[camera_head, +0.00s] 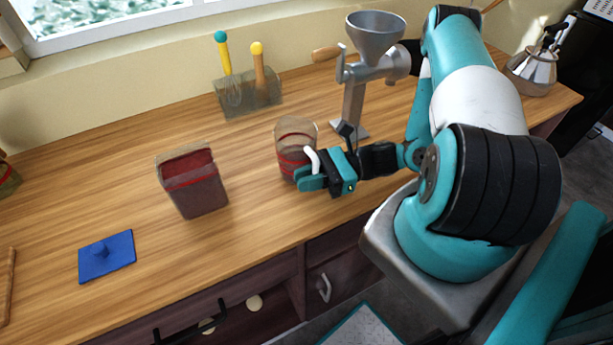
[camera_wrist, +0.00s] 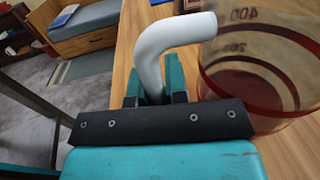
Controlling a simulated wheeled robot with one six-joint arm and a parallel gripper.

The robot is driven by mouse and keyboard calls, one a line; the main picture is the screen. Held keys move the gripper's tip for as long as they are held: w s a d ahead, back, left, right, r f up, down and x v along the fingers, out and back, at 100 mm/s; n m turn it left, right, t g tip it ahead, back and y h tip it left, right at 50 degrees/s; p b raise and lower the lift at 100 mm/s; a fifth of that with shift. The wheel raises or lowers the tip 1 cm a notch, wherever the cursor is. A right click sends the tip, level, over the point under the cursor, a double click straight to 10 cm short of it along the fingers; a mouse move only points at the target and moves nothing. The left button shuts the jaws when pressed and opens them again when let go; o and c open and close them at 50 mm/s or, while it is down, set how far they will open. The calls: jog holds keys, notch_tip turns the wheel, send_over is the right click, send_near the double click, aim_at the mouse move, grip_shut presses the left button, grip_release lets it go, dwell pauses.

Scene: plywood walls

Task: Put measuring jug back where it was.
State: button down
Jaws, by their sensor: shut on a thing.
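The measuring jug (camera_head: 294,143) is a clear, upright jug with red bands, on or just above the wooden counter; I cannot tell whether it touches. In the wrist view the jug (camera_wrist: 262,70) shows markings such as 400 and a dark red band, at the right. Its white curved handle (camera_wrist: 165,45) runs down between the fingers. My gripper (camera_head: 312,178) is shut on the handle at the jug's near right side. In the wrist view the gripper (camera_wrist: 158,85) hides the handle's lower end.
A metal grinder (camera_head: 352,105) stands close behind the jug. A red-filled clear container (camera_head: 193,183) stands to the left, with a blue lid (camera_head: 107,256) farther left. A holder with two tools (camera_head: 247,95) is at the back. The counter (camera_head: 250,205) between container and jug is clear.

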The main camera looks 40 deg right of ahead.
jog(key=shift+f, duration=0.2)
jog(key=c, duration=1.1)
grip_release()
jog(key=shift+r, duration=0.1)
jog(key=shift+c, duration=0.2)
jog(key=shift+d, duration=0.1)
jog(key=b+v, duration=0.2)
jog(key=v, duration=0.3)
jog(key=b+v, duration=0.2)
jog(key=v, duration=0.4)
jog(key=b+v, duration=0.2)
jog(key=v, duration=0.4)
jog(key=shift+d+r, duration=0.15)
jog(key=shift+r, duration=0.1)
